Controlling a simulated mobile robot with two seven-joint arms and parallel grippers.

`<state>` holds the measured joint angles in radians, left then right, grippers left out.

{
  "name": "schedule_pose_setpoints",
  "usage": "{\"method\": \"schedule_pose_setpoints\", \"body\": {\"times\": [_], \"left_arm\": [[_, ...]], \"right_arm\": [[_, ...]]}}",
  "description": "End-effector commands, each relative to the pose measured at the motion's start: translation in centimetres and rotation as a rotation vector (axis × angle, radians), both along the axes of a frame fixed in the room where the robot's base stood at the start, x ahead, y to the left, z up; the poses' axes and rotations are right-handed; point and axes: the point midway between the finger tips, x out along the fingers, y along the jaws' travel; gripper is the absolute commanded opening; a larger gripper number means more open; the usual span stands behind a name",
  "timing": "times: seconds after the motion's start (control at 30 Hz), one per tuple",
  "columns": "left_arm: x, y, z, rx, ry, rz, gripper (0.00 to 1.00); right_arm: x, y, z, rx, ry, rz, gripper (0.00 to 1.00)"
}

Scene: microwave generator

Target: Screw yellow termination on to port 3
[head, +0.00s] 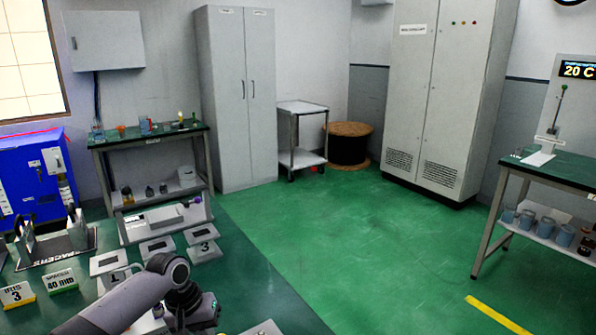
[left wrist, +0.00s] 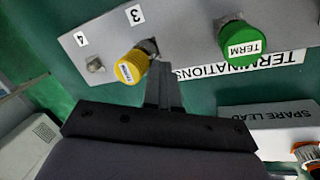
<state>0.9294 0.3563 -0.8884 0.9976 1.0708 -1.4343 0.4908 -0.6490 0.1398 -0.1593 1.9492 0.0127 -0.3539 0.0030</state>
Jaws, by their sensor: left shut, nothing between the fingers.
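In the left wrist view a grey panel (left wrist: 190,35) carries a "TERMINATIONS" label and number tags 3 (left wrist: 135,15) and 4 (left wrist: 82,39). The yellow termination (left wrist: 131,67) sits at the fitting by tag 3, with some metal showing behind it; I cannot tell how tightly it is screwed on. A bare metal port (left wrist: 95,64) is by tag 4. A green "TERM" termination (left wrist: 239,42) sits to the right. My left gripper (left wrist: 160,72) is shut and empty, its fingers just right of the yellow termination. Whether they touch it is unclear. My right gripper is out of view.
A "SPARE LEAD" labelled panel (left wrist: 270,118) with orange-and-white connectors (left wrist: 306,152) lies at lower right in the left wrist view. In the head view, flat labelled blocks (head: 204,244) and a spacers rack (head: 78,235) stand on the green bench; open floor lies beyond.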

Motion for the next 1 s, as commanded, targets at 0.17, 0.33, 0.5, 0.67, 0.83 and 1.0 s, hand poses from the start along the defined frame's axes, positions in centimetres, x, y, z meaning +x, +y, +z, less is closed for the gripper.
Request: {"method": "schedule_pose_setpoints", "body": {"times": [0.17,0.33,0.5,0.67,0.83,1.0], "left_arm": [[-0.1,-0.6,0.1,-0.012,0.0,-0.006,0.0],[0.1,-0.2,0.2,-0.012,0.0,-0.004,0.0],[0.2,0.3,0.3,-0.01,-0.001,-0.005,0.0],[0.2,0.4,2.0,-0.009,-0.003,-0.004,0.0],[0.2,0.5,3.9,-0.005,0.0,-0.004,0.0],[0.2,0.6,5.6,-0.004,-0.001,-0.002,0.0]], "right_arm": [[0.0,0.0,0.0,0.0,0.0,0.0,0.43],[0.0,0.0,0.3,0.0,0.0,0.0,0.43],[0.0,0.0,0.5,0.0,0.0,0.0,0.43],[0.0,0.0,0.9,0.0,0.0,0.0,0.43],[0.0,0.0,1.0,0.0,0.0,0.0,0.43],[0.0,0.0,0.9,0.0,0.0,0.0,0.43]]}}
